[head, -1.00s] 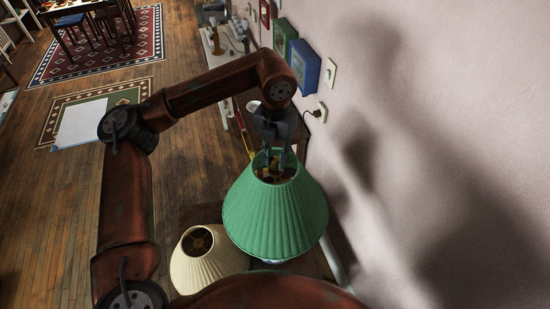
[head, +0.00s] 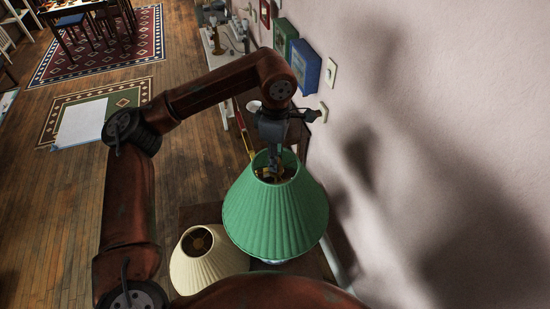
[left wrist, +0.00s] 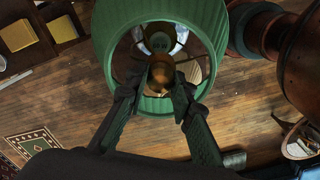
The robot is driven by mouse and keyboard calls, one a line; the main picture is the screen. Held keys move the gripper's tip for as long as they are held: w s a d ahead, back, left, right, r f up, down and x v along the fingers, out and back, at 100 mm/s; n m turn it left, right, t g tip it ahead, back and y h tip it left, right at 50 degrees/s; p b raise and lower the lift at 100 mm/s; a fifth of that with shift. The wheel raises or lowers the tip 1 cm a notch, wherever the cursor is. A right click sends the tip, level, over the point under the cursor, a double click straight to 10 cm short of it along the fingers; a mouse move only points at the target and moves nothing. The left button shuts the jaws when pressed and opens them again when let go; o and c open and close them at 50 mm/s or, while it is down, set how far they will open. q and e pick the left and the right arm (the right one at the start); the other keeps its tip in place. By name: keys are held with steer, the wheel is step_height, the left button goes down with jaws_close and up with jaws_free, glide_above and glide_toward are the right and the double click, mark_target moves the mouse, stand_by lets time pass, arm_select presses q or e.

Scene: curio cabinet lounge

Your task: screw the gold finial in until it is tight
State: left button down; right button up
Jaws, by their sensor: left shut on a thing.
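The green pleated lampshade (head: 275,217) stands upright on its lamp at the lower middle of the head view, its top opening facing up. My left gripper (head: 276,162) points straight down into that opening. In the left wrist view, the round gold finial (left wrist: 160,72) sits at the centre of the green shade (left wrist: 212,22), between the fingertips of my left gripper (left wrist: 158,88), which is shut on it. The thread below the finial is hidden, so I cannot tell how far in it sits. My right gripper is in neither view.
A smaller cream lampshade (head: 200,268) stands close on the left of the green one. The wall (head: 420,130) is near on the right, with a blue frame (head: 307,67) and a switch plate (head: 331,74). Open wooden floor (head: 60,220) lies to the left.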

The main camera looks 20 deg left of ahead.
arm_select(q)
steer(key=m, duration=0.8)
steer(key=c, duration=1.8)
jaws_free()
steer(key=shift+d, duration=0.1)
